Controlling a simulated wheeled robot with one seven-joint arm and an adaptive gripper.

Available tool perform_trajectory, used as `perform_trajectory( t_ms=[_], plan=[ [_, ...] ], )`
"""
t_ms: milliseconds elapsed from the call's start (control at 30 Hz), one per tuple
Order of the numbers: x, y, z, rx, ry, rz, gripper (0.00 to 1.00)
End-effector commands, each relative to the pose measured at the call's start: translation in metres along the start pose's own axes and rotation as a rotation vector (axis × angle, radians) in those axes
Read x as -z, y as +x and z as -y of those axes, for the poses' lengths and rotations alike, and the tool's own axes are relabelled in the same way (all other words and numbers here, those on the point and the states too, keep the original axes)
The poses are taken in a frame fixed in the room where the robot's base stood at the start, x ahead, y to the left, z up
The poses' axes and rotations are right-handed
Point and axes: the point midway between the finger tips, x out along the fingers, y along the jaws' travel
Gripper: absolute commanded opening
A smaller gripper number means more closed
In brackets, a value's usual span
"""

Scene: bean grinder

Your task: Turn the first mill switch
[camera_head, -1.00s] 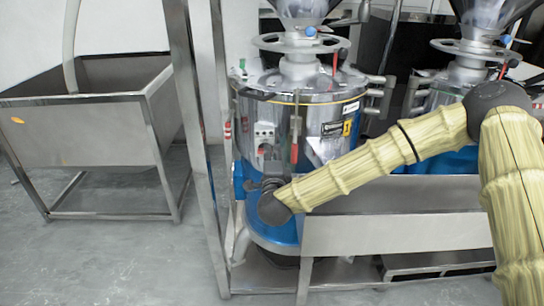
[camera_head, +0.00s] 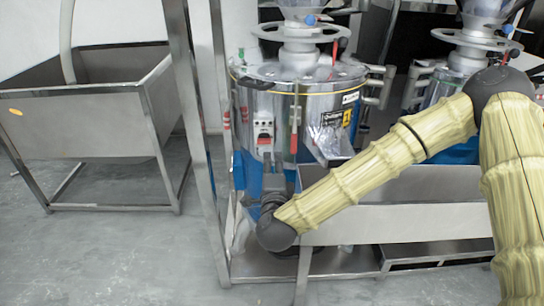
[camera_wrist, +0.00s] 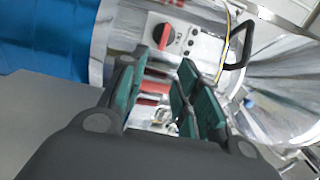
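The first mill (camera_head: 315,110) is the nearer steel one with a blue lower body. Its pale switch panel (camera_head: 264,126) faces me in the head view. The wrist view shows the red switch knob (camera_wrist: 164,34) on this panel, turned nearly upright. My gripper (camera_head: 271,160) points up at the panel from below. In the wrist view, its green-padded fingers (camera_wrist: 162,88) are apart with nothing held between them.
A steel frame post (camera_head: 203,140) stands just left of the mill. A steel trough (camera_head: 400,215) runs below my forearm to the right. A second mill (camera_head: 450,85) is at the right. A steel sink (camera_head: 90,120) stands left, with open floor before it.

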Motion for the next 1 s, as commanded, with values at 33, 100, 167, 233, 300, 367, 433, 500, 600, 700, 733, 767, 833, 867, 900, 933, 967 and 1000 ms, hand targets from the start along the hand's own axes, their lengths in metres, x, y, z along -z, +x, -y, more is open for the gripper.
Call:
perform_trajectory(
  t_ms=[33,100,167,233,300,367,433,500,600,700,733,767,833,867,900,933,967,1000],
  plan=[
    [-0.001,-0.006,-0.001,-0.001,0.0,0.002,0.32],
    [0.0,-0.013,0.0,-0.001,0.0,0.001,0.32],
    [0.0,-0.016,0.0,-0.001,0.0,0.001,0.32],
    [0.0,-0.019,0.0,-0.001,0.0,0.0,0.32],
    [0.0,-0.021,0.0,0.0,0.0,0.0,0.32],
    [0.0,-0.021,0.0,0.0,0.0,0.0,0.32],
    [0.0,-0.021,0.0,0.0,0.0,0.0,0.32],
    [0.0,-0.021,0.0,0.0,0.0,0.0,0.32],
    [0.0,-0.021,0.0,0.0,0.0,0.0,0.32],
    [0.0,-0.021,-0.001,-0.001,-0.001,0.001,0.32],
    [0.0,-0.021,-0.002,-0.004,-0.004,0.003,0.32],
    [-0.001,-0.022,-0.005,-0.009,-0.01,0.007,0.32],
    [-0.003,-0.025,-0.018,-0.032,-0.037,0.026,0.32],
    [-0.004,-0.028,-0.026,-0.048,-0.056,0.04,0.32],
    [-0.006,-0.032,-0.041,-0.075,-0.09,0.062,0.32],
    [-0.009,-0.036,-0.053,-0.099,-0.117,0.084,0.32],
    [-0.01,-0.041,-0.068,-0.126,-0.15,0.106,0.32],
    [-0.011,-0.049,-0.088,-0.165,-0.196,0.139,0.32]
  ],
)
